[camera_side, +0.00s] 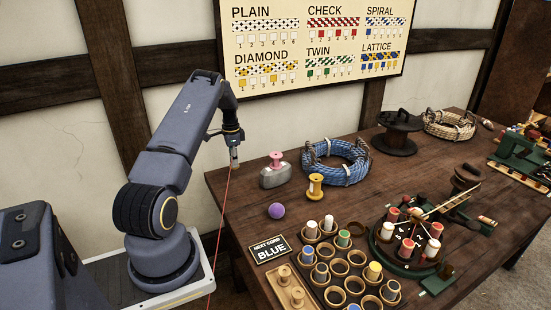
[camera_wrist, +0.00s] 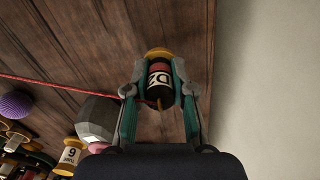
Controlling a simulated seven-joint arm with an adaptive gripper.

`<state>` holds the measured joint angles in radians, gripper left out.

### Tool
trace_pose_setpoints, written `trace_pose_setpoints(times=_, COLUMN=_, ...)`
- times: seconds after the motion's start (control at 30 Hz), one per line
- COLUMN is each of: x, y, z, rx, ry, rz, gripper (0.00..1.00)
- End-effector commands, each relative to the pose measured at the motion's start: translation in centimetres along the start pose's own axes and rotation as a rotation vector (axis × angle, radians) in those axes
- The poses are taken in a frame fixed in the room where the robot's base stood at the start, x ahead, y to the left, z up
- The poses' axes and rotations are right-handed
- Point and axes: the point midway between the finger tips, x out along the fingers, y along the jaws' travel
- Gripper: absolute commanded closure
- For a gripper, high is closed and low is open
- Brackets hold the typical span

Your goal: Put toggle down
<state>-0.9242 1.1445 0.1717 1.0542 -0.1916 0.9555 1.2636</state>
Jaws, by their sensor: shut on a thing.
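My gripper (camera_wrist: 160,92) is shut on the toggle (camera_wrist: 160,78), a dark barrel with a pale lettered label and a tan end. In the side view my gripper (camera_side: 234,150) points down near the table's far left corner, above the level of the tabletop. The toggle shows there only as a small pale piece at the fingertips. A thin red cord (camera_side: 222,215) runs from the fingertips down past the table's left side. In the wrist view the red cord (camera_wrist: 60,84) goes off to the left. The fingers hide part of the toggle.
On the table (camera_side: 235,200) stand a grey weight (camera_side: 273,179) with a pink spool, a yellow spool (camera_side: 315,187), a purple ball (camera_side: 276,211) and a blue rope coil (camera_side: 336,162). A "BLUE" sign (camera_side: 271,249) and bobbin rack (camera_side: 331,279) are nearer. The far left corner looks bare.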

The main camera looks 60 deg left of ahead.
Motion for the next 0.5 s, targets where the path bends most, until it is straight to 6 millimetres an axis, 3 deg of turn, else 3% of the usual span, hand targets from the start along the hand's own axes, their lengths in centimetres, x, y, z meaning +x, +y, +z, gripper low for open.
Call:
trace_pose_setpoints(times=0.13, x=2.2, y=0.1, z=0.1, rx=0.0, ry=-0.002, rz=0.001, gripper=1.0)
trace_pose_setpoints(times=0.5, x=2.6, y=0.1, z=0.1, rx=0.0, ry=-0.001, rz=0.001, gripper=1.0)
